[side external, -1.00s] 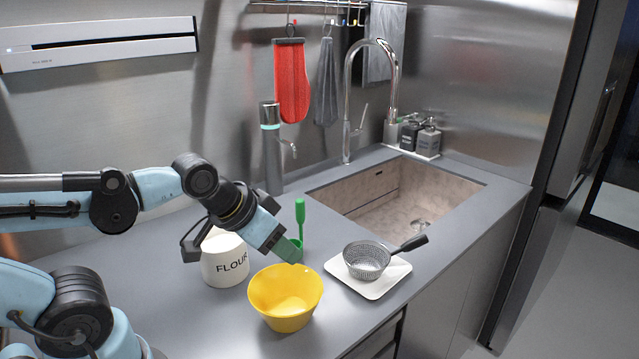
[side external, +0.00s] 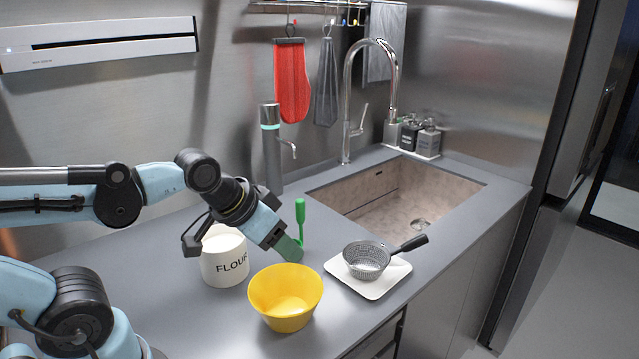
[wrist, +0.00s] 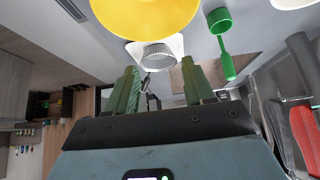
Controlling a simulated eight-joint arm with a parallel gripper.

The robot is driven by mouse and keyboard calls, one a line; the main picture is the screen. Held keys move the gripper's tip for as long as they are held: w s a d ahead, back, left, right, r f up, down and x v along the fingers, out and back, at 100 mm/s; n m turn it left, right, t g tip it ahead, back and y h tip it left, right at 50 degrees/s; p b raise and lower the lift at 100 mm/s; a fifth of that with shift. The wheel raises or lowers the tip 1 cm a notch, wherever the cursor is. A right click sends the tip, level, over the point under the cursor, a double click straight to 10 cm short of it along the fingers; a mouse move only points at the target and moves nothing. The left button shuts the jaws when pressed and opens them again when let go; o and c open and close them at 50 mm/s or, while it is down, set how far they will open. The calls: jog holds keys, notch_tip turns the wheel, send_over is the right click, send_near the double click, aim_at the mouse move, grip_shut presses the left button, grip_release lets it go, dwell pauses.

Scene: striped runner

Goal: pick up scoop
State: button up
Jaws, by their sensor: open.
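The green scoop (side external: 300,212) stands on the grey counter with its handle pointing up, behind my gripper in the side view. Its bowl is mostly hidden there by my fingers. In the wrist view the scoop (wrist: 227,63) shows at the upper right, with its round bowl at the top and its handle running down, right of and apart from my fingers. My gripper (side external: 290,249) is tilted down to the right above the counter. Its two green fingers are spread with nothing between them in the wrist view (wrist: 163,85).
A yellow bowl (side external: 268,303) stands in front of my gripper. A white flour canister (side external: 222,268) is just left. A grey strainer (side external: 364,268) sits on a white tray (side external: 377,291) to the right.

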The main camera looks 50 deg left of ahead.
jog(key=w+a+r+m+g, duration=0.1)
jog(key=w+a+r+g, duration=0.1)
jog(key=w+a+r, duration=0.3)
jog(key=m, duration=0.1)
send_near(299, 200)
jog(key=shift+g+h, duration=0.3)
jog(key=shift+h, duration=0.1)
jog(key=x, duration=0.4)
jog(key=a+x, duration=0.1)
jog(key=x, duration=0.1)
jog(key=shift+w+f, duration=0.25)
jog(key=shift+f, duration=0.1)
jog(key=shift+d+x, duration=0.15)
jog(key=shift+x, duration=1.15)
jog(key=shift+d+x, duration=0.1)
jog(key=shift+x, duration=1.25)
jog(key=shift+r, duration=0.1)
grip_shut()
